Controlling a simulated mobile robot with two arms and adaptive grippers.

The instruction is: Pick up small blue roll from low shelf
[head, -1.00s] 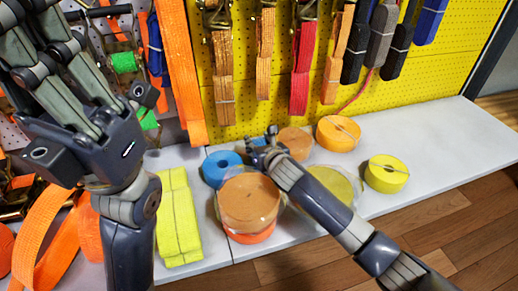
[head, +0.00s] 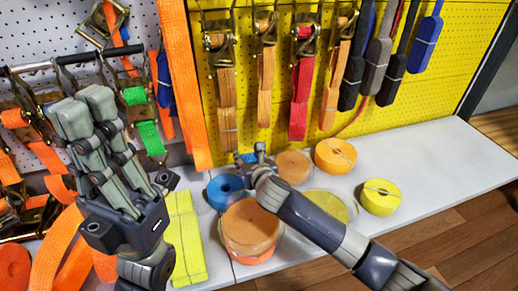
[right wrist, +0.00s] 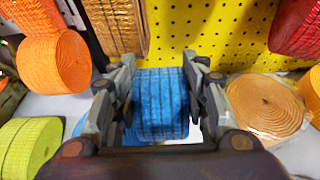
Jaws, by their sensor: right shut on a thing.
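The small blue roll (right wrist: 160,103) sits between the two fingers of my right gripper (right wrist: 160,108) in the right wrist view, with finger pads against both sides. In the head view, my right gripper (head: 254,156) is over the back of the shelf, and only a little of this roll (head: 247,158) shows. I cannot tell if it touches the shelf. A larger blue roll (head: 222,191) lies flat on the shelf just in front and to the left. My left gripper (head: 95,115) is raised at the left, close to the camera; its opening cannot be made out.
The white low shelf (head: 420,160) also holds stacked orange rolls (head: 250,225), a yellow roll (head: 381,197), an orange roll (head: 335,155) and folded yellow-green strap (head: 186,240). Straps hang on the yellow pegboard (head: 420,100) behind. The shelf's right end is clear.

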